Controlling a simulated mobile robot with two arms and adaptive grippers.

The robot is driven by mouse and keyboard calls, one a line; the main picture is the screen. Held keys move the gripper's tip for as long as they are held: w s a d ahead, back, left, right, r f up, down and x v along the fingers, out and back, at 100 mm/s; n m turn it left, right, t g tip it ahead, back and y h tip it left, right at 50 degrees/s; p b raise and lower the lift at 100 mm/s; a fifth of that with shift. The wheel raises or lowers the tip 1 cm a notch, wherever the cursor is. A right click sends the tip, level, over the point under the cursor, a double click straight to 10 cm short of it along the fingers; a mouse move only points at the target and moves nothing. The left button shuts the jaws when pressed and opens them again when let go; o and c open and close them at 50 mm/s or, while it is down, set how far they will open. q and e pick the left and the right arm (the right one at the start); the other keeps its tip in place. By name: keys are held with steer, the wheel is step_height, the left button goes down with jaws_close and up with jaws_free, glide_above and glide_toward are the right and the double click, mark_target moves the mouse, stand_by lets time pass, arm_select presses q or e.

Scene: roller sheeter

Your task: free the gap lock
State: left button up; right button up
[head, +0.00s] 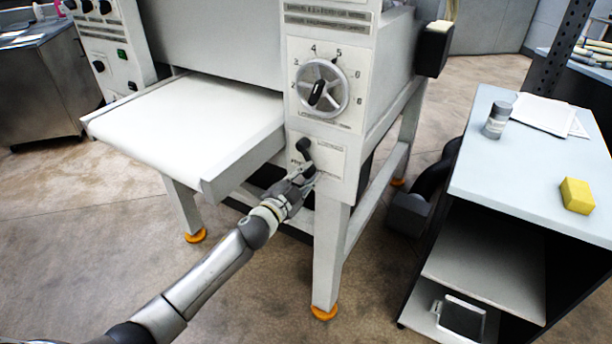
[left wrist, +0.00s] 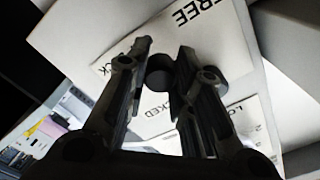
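The gap lock is a black lever with a round knob (head: 303,145) on a pale plate low on the sheeter's front post, under the dial. In the head view the knob stands up, above my left gripper (head: 308,178), whose fingers are close to the plate. In the left wrist view my left gripper (left wrist: 164,48) is open, its two fingers on either side of a dark round part (left wrist: 160,71) of the lock. I cannot tell whether they touch it. The plate (left wrist: 205,50) reads FREE, with partly hidden LOCKED lettering. My right gripper is not in view.
The handwheel dial (head: 321,88) is just above the lock. The white sheeter table (head: 190,115) juts out at left, above my left arm. A cart (head: 525,165) with a can (head: 497,120) and a yellow sponge (head: 577,195) stands at right.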

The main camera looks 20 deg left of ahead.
arm_select(q)
steer(key=o, duration=0.5)
steer(key=shift+a+f, duration=0.1)
steer(key=shift+s, duration=0.1)
steer(key=s+a, duration=0.2)
steer(key=s, duration=0.9)
steer(key=shift+s+a, duration=0.15)
steer(key=shift+s, duration=0.2)
steer(key=s+a+f+n+g+y, duration=0.1)
steer(key=s+f+n+g, duration=0.2)
steer(key=f, duration=0.9)
steer(key=s+a+f+n+g+y, duration=0.15)
steer(key=s+f, duration=0.45)
steer(key=f, duration=0.6)
steer(key=s+a+f+n+g+y, duration=0.1)
steer(key=s+a+f+g, duration=0.2)
steer(key=f, duration=0.8)
steer(key=s+d+f+n+g, duration=0.1)
steer(key=s+d+f+g, duration=0.1)
steer(key=s+f, duration=0.5)
steer(key=s+d+f+n+g, duration=0.1)
steer(key=s+d+f+g, duration=0.2)
steer(key=s, duration=1.5)
steer(key=s+d+f+n+g, duration=0.1)
steer(key=s+f+g, duration=0.3)
steer(key=s+f, duration=0.6)
steer(key=shift+s+d+f, duration=0.3)
steer(key=shift+s+d, duration=0.6)
steer(key=shift+s, duration=0.25)
